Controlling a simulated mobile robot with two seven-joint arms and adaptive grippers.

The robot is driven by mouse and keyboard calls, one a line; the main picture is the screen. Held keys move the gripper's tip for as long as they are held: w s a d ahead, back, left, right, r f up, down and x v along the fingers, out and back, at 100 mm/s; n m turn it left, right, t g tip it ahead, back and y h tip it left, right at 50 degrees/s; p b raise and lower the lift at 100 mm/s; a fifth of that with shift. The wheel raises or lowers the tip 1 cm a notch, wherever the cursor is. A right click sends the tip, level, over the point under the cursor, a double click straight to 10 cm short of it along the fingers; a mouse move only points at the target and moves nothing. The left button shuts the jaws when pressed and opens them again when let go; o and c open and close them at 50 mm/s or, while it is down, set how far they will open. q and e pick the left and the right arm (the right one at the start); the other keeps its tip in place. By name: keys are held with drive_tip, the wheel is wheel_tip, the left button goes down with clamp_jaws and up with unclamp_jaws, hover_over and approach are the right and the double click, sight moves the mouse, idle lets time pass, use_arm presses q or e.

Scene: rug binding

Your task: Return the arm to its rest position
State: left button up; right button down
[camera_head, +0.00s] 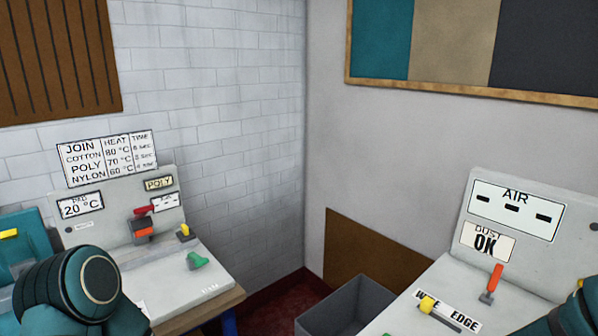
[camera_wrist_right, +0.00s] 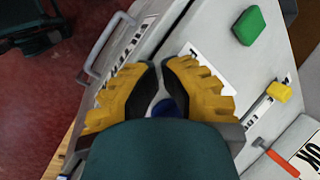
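My right gripper (camera_wrist_right: 160,68) shows in the right wrist view, with yellow ribbed fingers and dark inner faces. Its tips are close together with only a thin gap, and I see nothing gripped at the tips. A small dark blue round thing (camera_wrist_right: 165,107) shows between the finger bases; I cannot tell what it is. The gripper is over a pale grey machine top. In the head view, my teal left arm (camera_head: 75,285) fills the lower left, and its gripper is out of view. Part of my teal right arm (camera_head: 577,312) shows at the right edge.
The left console (camera_head: 85,235) has a temperature sign (camera_head: 110,158), a red switch (camera_head: 141,226) and a green knob (camera_head: 197,260). The right console (camera_head: 450,275) has a red lever (camera_head: 492,283) and a yellow knob (camera_head: 427,304). A grey bin (camera_head: 345,305) stands between them. A metal handle (camera_wrist_right: 105,45) is near my right gripper.

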drive_tip(key=s+a+f+n+g, duration=0.1)
drive_tip(key=s+a+f+n, duration=0.3)
drive_tip(key=a+f+n, duration=0.3)
drive_tip(key=s+a+f+n+g+y, duration=0.1)
drive_tip(key=s+a+f+n, duration=0.4)
drive_tip(key=a+f+n, duration=0.2)
drive_tip(key=shift+s+n+g+y, duration=0.3)
drive_tip(key=shift+n+g, duration=0.1)
drive_tip(key=shift+n, duration=0.7)
drive_tip(key=shift+a, duration=0.1)
